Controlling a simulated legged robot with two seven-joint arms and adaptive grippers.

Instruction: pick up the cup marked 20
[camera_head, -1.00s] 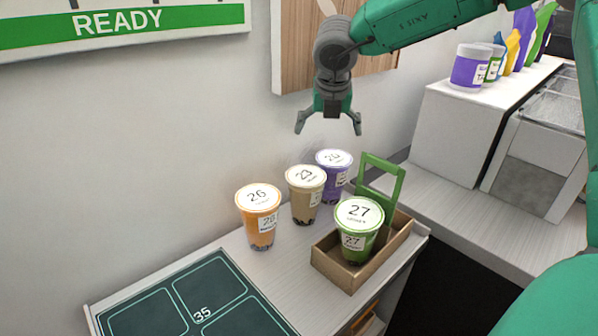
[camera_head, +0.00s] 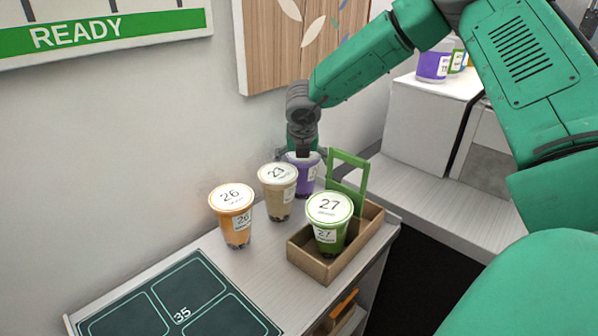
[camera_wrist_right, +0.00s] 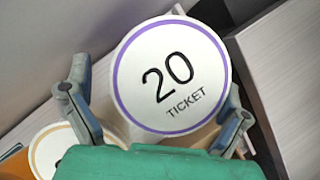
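The cup marked 20 is the purple cup (camera_head: 307,182) at the back of the counter row. In the right wrist view its white lid (camera_wrist_right: 172,75) with a purple rim reads "20 TICKET". My right gripper (camera_head: 303,157) is directly over this cup, pointing down. In the wrist view its fingers are spread on either side of the lid, with a gap at the left finger; the right finger is close to the rim, and contact cannot be told. The gripper hides the cup's lid in the head view. My left gripper is not in view.
A tan cup (camera_head: 278,196) stands close in front, and an orange cup marked 26 (camera_head: 234,222) stands left of it. The wall is close behind.

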